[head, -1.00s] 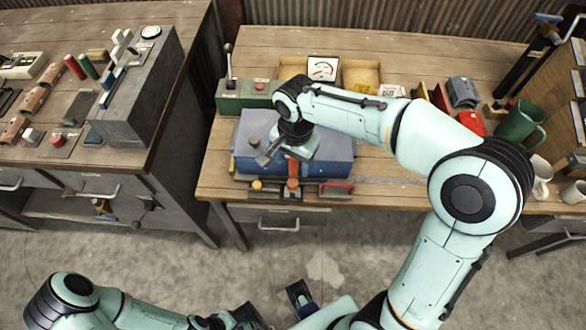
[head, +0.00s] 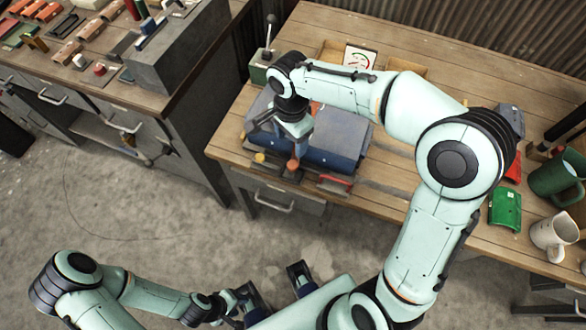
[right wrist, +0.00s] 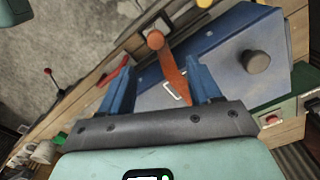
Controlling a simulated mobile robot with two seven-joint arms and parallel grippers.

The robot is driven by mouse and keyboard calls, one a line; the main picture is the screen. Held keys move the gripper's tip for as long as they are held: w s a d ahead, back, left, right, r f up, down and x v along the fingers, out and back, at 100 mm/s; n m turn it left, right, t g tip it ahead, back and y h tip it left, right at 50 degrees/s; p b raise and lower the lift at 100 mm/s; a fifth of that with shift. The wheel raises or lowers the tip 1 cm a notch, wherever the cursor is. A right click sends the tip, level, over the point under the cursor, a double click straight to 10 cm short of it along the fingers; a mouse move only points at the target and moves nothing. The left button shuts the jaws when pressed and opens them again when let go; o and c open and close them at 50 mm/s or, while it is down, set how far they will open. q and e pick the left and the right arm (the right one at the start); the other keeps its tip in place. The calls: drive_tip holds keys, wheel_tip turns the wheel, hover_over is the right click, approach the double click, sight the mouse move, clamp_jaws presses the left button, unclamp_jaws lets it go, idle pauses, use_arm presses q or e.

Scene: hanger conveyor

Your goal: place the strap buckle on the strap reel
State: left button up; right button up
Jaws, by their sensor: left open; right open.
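A small pale rectangular frame, apparently the strap buckle (right wrist: 174,92), shows in the right wrist view against the blue housing, beside an orange strap (right wrist: 174,72). The strap runs to a round orange-brown knob (right wrist: 155,40), seen in the head view (head: 293,165) at the housing's front. I cannot tell which part is the strap reel. My right gripper (right wrist: 163,66) is open and empty, its blue fingers either side of the strap and buckle. In the head view, my right gripper (head: 281,134) hangs over the housing and hides the buckle. My left gripper (head: 269,278) is open and empty, away from the bench.
The blue housing (head: 338,140) sits on the wooden bench (head: 235,135). A red-handled tool (head: 335,181) lies at the front edge. A green mug (head: 556,178) and white mug (head: 552,235) stand at right. A grey machine (head: 180,65) stands on the left bench.

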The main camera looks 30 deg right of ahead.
sight(293, 164)
wheel_tip(293, 164, down, 7)
drive_tip(key=shift+r+b, duration=0.1)
drive_tip(key=shift+b, duration=0.3)
drive_tip(key=shift+s+f, duration=0.2)
drive_tip(key=shift+f, duration=1.2)
drive_tip(key=shift+s+f, duration=0.15)
drive_tip(key=shift+f, duration=1.2)
drive_tip(key=shift+c, duration=0.3)
clamp_jaws()
drive_tip(key=shift+r, duration=0.1)
wheel_tip(293, 164, up, 20)
drive_tip(key=p, duration=0.2)
